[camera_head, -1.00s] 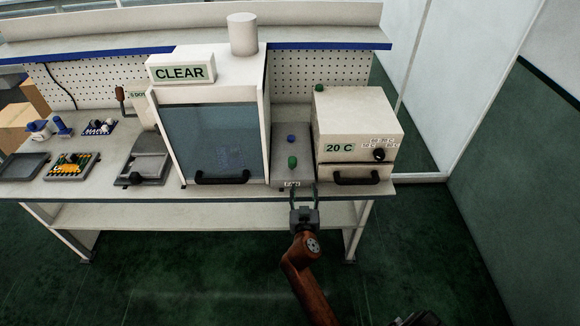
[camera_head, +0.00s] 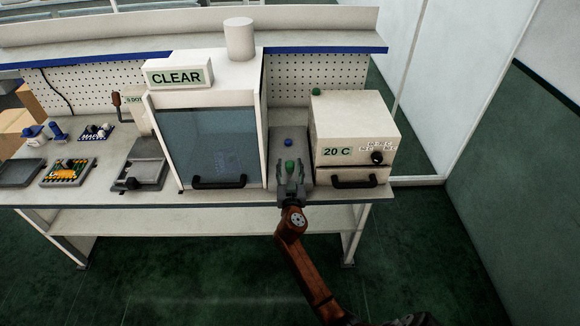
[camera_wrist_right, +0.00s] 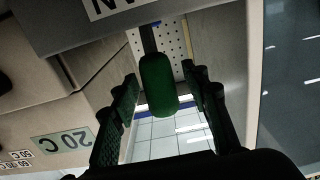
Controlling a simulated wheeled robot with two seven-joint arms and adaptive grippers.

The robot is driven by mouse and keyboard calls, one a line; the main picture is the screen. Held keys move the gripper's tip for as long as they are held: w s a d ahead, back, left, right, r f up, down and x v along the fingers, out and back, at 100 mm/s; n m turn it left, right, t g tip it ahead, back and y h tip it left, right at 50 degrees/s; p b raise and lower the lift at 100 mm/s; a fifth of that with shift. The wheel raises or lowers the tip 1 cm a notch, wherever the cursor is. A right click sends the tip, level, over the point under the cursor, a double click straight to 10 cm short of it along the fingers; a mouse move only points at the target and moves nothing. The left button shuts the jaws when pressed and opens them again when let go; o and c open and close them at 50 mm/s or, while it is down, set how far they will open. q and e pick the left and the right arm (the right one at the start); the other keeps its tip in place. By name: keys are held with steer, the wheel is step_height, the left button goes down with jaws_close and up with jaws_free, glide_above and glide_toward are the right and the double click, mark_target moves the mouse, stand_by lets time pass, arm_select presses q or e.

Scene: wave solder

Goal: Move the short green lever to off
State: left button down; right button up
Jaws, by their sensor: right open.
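The short green lever (camera_head: 289,165) rises from the grey panel (camera_head: 275,148) between the clear-fronted cabinet and the 20 C box. In the right wrist view its rounded green handle (camera_wrist_right: 158,85) shows large, between the two fingers. My right gripper (camera_head: 290,178) is open around the lever, with a gap visible on each side in the wrist view (camera_wrist_right: 160,78). I cannot tell whether either finger touches it. The gripper hides the panel's front label in the head view. My left gripper is not in view.
A blue knob (camera_head: 288,142) stands behind the lever. The cabinet (camera_head: 208,140) is close on the left. Trays and parts lie farther left.

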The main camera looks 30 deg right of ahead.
jaws_close()
stand_by(0.5)
